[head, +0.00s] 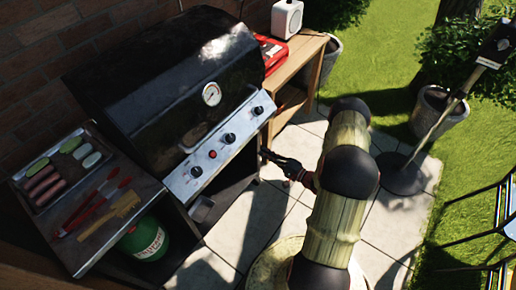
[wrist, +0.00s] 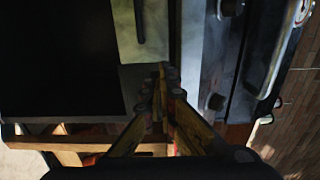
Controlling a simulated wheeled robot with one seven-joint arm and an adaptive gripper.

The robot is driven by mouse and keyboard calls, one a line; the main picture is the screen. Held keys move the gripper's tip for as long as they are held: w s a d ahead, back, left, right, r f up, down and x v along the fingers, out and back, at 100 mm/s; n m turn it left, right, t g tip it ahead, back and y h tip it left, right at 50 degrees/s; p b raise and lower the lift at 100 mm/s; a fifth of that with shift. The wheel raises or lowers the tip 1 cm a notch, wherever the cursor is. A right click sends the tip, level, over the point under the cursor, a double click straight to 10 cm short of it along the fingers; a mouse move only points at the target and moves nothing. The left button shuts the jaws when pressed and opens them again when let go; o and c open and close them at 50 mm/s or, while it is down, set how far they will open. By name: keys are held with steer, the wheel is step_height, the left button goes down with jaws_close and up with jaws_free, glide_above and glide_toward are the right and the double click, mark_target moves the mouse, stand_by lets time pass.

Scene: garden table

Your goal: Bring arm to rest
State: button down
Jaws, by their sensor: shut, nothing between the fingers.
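My gripper (head: 267,154) is shut and empty at the front right of the black grill (head: 175,80), just below the right end of its knob panel (head: 222,143). My arm reaches in from the bottom of the head view. In the wrist view, my gripper's fingers (wrist: 163,78) come together at their tips with nothing between them. Whether the fingertips touch the grill cannot be told. The grill's lid is down.
A side shelf (head: 95,235) holds a tray (head: 45,205) of sausages and vegetable slices, red tongs (head: 95,205) and a wooden-coloured tool (head: 112,215). A green gas bottle (head: 145,240) stands below. A wooden table (head: 300,65) is right of the grill. Paving (head: 250,220) in front is clear.

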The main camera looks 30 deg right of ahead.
steer(key=shift+s, duration=0.3)
